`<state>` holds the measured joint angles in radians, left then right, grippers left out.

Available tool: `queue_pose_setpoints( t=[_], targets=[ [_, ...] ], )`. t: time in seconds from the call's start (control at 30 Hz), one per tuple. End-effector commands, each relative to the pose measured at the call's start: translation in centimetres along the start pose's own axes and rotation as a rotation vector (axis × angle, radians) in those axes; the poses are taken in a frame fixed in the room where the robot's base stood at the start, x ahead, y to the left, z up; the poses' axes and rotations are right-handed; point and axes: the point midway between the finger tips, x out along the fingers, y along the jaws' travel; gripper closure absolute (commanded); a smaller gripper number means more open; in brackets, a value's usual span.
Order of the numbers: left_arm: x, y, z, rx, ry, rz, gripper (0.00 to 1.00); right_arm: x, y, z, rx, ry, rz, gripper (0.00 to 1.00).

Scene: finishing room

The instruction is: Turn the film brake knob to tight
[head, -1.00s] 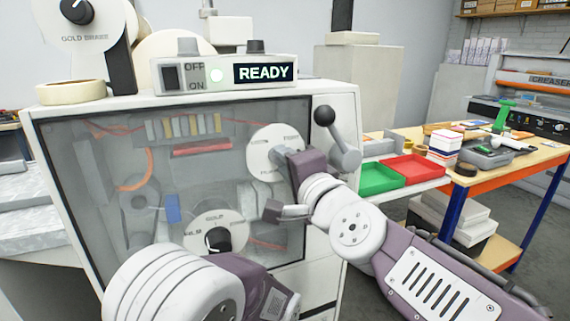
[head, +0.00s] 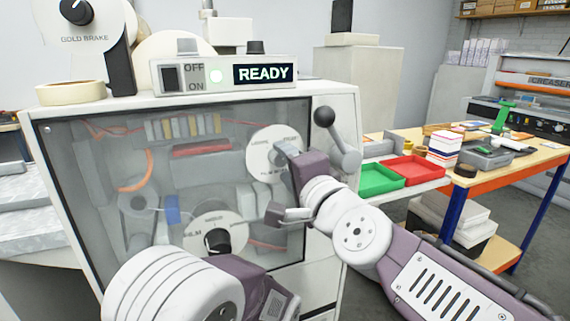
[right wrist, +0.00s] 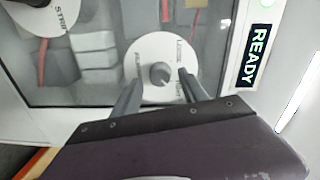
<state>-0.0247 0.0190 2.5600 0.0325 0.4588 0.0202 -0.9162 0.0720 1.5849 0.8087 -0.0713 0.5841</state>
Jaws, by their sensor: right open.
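The film brake dial (head: 259,163) is a white disc with printed words on the upper right of the machine's front panel. Its grey knob (right wrist: 159,74) shows at the disc's centre in the right wrist view. My right gripper (head: 284,153) is at this dial, with its two grey fingers apart, one on each side of the knob in the right wrist view (right wrist: 159,80). Small gaps show between fingers and knob there. In the head view the gripper hides most of the knob, and its setting is hard to read.
A second white dial (head: 201,232) with a black knob sits lower on the panel. A lever with a black ball (head: 324,117) stands just right of my right gripper. A control box reading READY (head: 222,74) is on top. Green and red trays (head: 378,180) lie right.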

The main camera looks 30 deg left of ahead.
Motion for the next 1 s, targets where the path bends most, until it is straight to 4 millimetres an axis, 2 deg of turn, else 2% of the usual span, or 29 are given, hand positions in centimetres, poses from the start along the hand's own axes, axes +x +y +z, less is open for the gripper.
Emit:
queue_pose_setpoints(
  t=[0.2,0.4,0.53,0.9,0.97,1.0],
  targets=[
    [0.1,0.0,0.0,0.000,0.000,0.000,0.64,-4.6,-0.1,0.0,0.001,-0.001,-0.002,0.49],
    [-0.4,0.0,0.0,0.000,0.000,0.000,0.64,-7.8,-0.1,0.0,0.001,0.000,0.000,0.49],
    [-0.4,0.0,0.0,0.000,0.000,0.000,0.64,-8.4,0.1,0.0,0.000,0.000,0.001,0.49],
    [-0.4,0.0,0.0,0.000,0.000,0.000,0.64,-8.3,0.1,0.0,0.000,0.000,0.001,0.49],
    [-0.4,0.0,0.0,0.000,0.000,0.000,0.64,-8.3,0.1,-0.4,0.001,0.008,0.002,0.49],
    [-0.4,0.0,0.0,0.000,0.000,0.000,0.64,-8.3,0.3,-1.2,0.001,0.027,0.007,0.49]
  ],
)
